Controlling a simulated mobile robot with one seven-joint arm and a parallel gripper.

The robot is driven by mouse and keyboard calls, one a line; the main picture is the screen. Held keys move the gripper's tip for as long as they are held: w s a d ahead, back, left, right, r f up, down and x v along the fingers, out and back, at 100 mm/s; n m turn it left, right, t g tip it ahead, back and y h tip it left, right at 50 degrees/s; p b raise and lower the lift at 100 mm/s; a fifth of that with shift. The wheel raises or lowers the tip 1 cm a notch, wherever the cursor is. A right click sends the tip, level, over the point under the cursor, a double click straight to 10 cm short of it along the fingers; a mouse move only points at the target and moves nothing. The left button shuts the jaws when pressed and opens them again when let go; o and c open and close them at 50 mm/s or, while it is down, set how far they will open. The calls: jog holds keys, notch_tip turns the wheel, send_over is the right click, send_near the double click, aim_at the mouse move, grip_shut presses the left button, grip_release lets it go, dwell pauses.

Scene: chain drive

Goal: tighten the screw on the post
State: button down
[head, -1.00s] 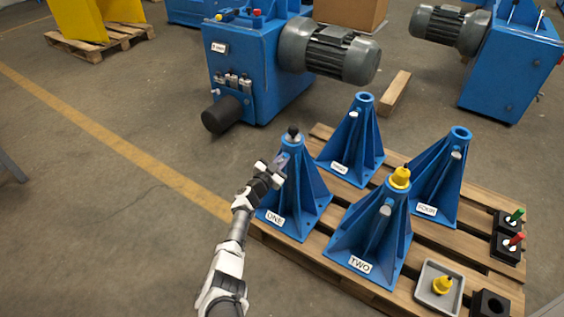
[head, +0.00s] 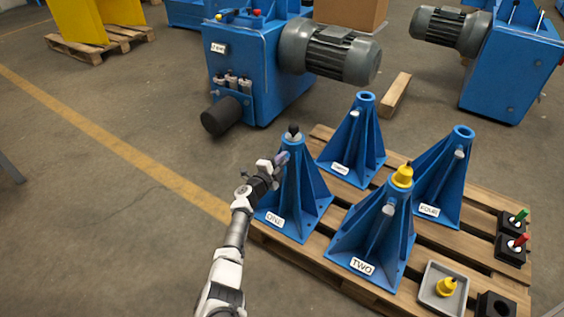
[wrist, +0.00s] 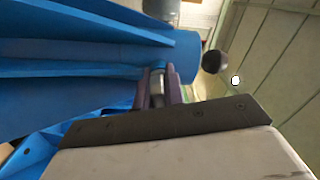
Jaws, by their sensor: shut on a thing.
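The post labelled ONE (head: 296,205) is blue, ribbed and upright on the pallet's left end. A silver piece with a black knob (head: 293,129) stands in its top; the knob (wrist: 214,62) also shows in the wrist view. My gripper (head: 282,158) is at the upper left side of this post, just below its collar. In the wrist view, my purple fingers (wrist: 158,88) are shut on a small grey screw (wrist: 157,92) beside the post's blue tube (wrist: 183,58). Most of the screw is hidden by the fingers.
Post TWO (head: 370,243), with a yellow cap (head: 402,176), stands close on the right. Two more blue posts stand behind. A grey tray (head: 430,292) with a yellow part and black blocks (head: 511,250) sit on the wooden pallet (head: 480,209). The floor left is clear.

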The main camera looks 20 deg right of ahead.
jog(key=shift+f+m+b, duration=0.15)
jog(key=shift+m+b, duration=0.35)
jog(key=shift+m, duration=1.2)
jog(key=c, duration=1.5)
grip_release()
jog(key=p+v, duration=0.5)
jog(key=v, duration=0.9)
